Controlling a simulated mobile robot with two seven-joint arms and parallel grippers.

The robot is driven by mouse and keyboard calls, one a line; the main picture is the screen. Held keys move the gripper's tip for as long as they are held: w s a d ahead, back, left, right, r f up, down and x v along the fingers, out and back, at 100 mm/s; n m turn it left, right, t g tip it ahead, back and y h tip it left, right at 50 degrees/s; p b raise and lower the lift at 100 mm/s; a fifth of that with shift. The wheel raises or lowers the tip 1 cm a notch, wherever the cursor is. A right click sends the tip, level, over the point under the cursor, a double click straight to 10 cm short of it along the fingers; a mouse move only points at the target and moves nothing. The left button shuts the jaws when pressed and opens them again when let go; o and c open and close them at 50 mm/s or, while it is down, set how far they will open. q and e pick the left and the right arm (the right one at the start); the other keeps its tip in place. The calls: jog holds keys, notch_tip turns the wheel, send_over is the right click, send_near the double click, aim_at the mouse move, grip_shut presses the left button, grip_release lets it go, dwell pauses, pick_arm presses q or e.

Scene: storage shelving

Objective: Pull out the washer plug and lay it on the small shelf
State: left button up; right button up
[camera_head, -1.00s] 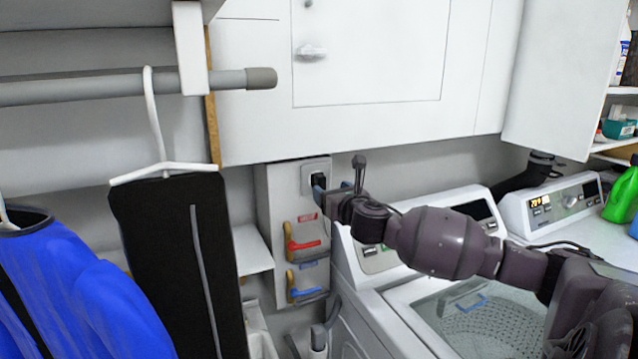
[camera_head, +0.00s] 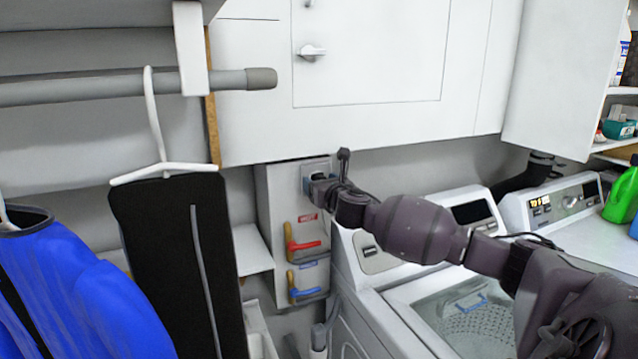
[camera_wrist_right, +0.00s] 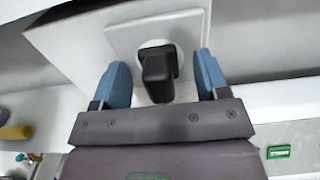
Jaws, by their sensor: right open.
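The washer plug (camera_wrist_right: 158,72) is a black block seated in a round socket on a white wall plate (camera_wrist_right: 125,33), in the right wrist view. My right gripper (camera_wrist_right: 163,75) is open, with its blue fingertips on either side of the plug and a visible gap at each side. In the head view my right gripper (camera_head: 313,183) is at the outlet and hides most of the plug. The small shelf (camera_head: 250,248) is a white ledge left of the outlet panel, and its visible top is bare. My left gripper is not in view.
Red and blue valve handles (camera_head: 303,245) sit on the panel below the outlet. A black garment (camera_head: 175,260) on a white hanger hangs left of the shelf. A white cabinet (camera_head: 370,60) overhangs the outlet. The washer (camera_head: 365,250) stands to the right.

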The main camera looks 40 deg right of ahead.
dwell(0.9)
grip_shut()
jog(key=shift+s, duration=0.1)
jog(key=shift+s+a, duration=0.1)
jog(key=shift+s+a, duration=0.15)
jog(key=shift+s, duration=0.45)
jog(key=shift+s, duration=0.1)
jog(key=shift+v, duration=2.05)
